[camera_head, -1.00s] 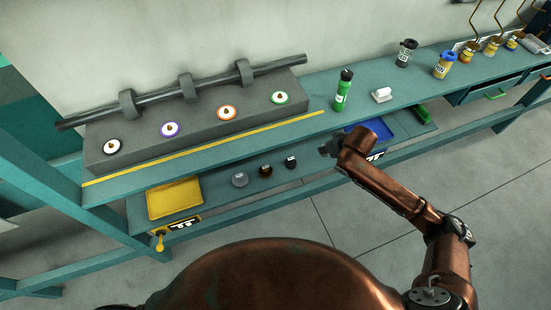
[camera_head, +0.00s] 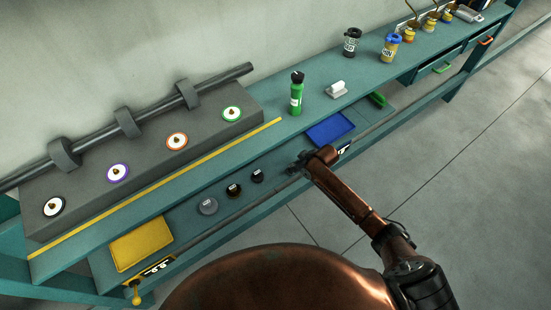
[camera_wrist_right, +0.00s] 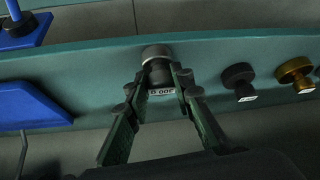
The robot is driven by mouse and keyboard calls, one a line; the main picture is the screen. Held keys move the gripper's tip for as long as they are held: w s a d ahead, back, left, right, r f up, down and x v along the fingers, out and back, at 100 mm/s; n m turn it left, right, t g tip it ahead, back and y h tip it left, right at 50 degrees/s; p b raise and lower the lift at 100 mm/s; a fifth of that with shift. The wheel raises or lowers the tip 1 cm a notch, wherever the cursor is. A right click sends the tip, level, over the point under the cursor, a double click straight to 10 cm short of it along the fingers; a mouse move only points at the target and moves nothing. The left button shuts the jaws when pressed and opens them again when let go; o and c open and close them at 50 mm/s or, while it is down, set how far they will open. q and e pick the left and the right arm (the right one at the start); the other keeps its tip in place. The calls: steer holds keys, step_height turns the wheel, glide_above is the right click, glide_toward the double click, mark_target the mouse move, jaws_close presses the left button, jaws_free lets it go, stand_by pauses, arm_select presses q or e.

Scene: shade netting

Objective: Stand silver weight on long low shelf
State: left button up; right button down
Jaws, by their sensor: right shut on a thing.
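A silver weight (camera_wrist_right: 157,56) with a white label sits between the fingertips of my right gripper (camera_wrist_right: 160,82), which is shut on it. In the right wrist view it appears over the teal long low shelf (camera_wrist_right: 85,68), beside a black weight (camera_wrist_right: 238,76). I cannot tell whether its base touches the shelf. In the head view my right gripper (camera_head: 298,166) is at the low shelf (camera_head: 190,228), just right of the black weight (camera_head: 257,176); the wrist mostly hides the held weight. My left gripper is not in view.
A brass-brown weight (camera_head: 233,190) and a grey one (camera_head: 208,205) stand further left on the low shelf. A yellow tray (camera_head: 141,243) is at its left end, a blue tray (camera_head: 330,129) right of my gripper. The upper shelf, with a green bottle (camera_head: 297,93), overhangs behind.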

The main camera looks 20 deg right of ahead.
steer(key=w+a, duration=0.1)
steer(key=w, duration=0.1)
steer(key=w+a, duration=0.1)
steer(key=shift+w+a+b, duration=0.2)
steer(key=shift+w+b, duration=0.15)
steer(key=shift+w, duration=0.05)
steer(key=shift+w+a, duration=0.25)
steer(key=shift+w, duration=0.1)
steer(key=w+a, duration=0.1)
steer(key=w+a+b, duration=0.1)
steer(key=w, duration=0.1)
steer(key=shift+s+d+f, duration=0.1)
steer(key=shift+f, duration=0.1)
steer(key=shift+r, duration=0.15)
steer(key=c, duration=2.1)
jaws_free()
steer(key=shift+f, duration=0.2)
steer(key=o, duration=0.4)
steer(key=shift+s, duration=0.1)
